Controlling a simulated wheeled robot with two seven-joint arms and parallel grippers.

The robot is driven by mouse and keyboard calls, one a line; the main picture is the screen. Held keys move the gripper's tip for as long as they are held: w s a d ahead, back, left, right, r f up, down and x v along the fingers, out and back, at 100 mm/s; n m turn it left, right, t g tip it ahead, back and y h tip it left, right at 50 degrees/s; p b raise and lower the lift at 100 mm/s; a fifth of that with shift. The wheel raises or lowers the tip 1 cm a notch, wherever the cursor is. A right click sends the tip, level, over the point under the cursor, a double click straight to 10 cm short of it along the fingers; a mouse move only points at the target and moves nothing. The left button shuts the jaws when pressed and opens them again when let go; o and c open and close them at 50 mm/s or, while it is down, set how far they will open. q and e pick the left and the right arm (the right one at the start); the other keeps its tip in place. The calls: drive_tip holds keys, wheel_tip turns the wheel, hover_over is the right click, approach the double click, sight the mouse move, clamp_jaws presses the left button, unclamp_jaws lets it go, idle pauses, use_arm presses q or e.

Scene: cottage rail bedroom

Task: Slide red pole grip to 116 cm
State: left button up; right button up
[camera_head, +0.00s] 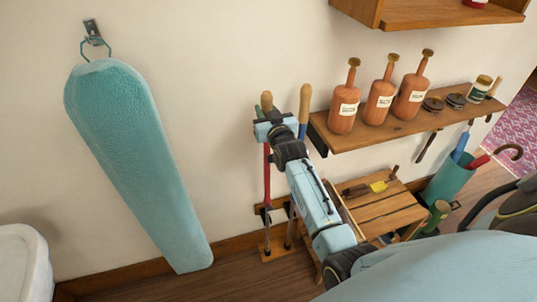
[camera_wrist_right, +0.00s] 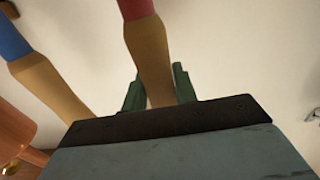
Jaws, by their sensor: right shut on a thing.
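The red pole (camera_head: 267,178) stands upright against the wall, with a tan wooden grip (camera_head: 266,96) at its top. My right gripper (camera_head: 266,116) is at this grip. In the right wrist view the green fingers of the gripper (camera_wrist_right: 159,84) lie on either side of the tan grip (camera_wrist_right: 150,55), shut on it, with the red part (camera_wrist_right: 135,8) beyond. The gripper body hides part of the pole in the head view. A blue pole (camera_head: 303,130) with its own tan grip (camera_head: 306,98) stands just to the right, apart from the fingers. My left gripper is not in view.
A wooden shelf (camera_head: 395,126) with several brown bottles is close on the right. A slatted wooden stool (camera_head: 385,212) stands below it. A teal ironing board (camera_head: 130,150) hangs on the left. The wall between board and poles is clear.

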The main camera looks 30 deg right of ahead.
sight(267, 94)
drive_tip(key=shift+r+p, duration=5.3)
drive_tip(key=shift+r, duration=0.35)
drive_tip(key=shift+c, duration=0.3)
drive_tip(key=o, duration=1.1)
drive_tip(key=shift+f, duration=0.15)
drive_tip(key=shift+o, duration=0.2)
drive_tip(key=shift+s+a+p, duration=0.15)
drive_tip(key=shift+s+p, duration=0.45)
drive_tip(key=p+v, duration=0.2)
drive_tip(key=v, duration=0.6)
drive_tip(key=shift+s, duration=0.4)
